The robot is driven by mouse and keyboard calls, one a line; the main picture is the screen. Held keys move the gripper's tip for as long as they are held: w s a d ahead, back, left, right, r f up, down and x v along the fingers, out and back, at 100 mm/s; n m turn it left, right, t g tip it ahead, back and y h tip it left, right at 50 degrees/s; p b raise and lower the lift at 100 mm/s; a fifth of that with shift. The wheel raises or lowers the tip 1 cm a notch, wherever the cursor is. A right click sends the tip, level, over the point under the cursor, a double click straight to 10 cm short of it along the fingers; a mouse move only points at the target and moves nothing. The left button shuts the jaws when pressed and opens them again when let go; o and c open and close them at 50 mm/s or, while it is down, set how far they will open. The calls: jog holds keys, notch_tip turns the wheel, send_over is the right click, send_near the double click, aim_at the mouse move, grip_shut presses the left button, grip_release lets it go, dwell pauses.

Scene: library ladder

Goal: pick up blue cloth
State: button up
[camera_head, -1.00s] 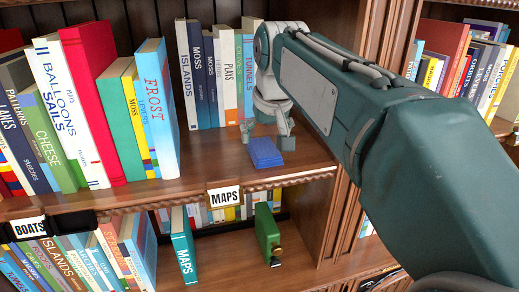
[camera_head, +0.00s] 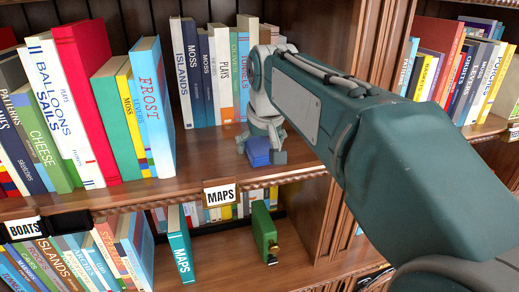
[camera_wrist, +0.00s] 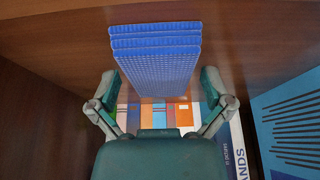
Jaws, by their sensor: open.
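The blue cloth (camera_head: 258,151) is a folded, ribbed stack lying on the wooden shelf above the MAPS label. In the wrist view the cloth (camera_wrist: 160,55) fills the upper middle, with its folded layers toward me. My gripper (camera_head: 260,149) is low over the shelf, with its fingers on either side of the cloth. In the wrist view my gripper (camera_wrist: 160,88) is open, one finger to the left and one to the right of the cloth, with gaps on both sides. Part of the cloth is hidden by my gripper in the head view.
A green object (camera_head: 264,232) stands on the lower shelf. Bare shelf lies left of the cloth.

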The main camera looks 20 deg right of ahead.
jog(key=shift+c, duration=0.3)
jog(key=c, duration=0.9)
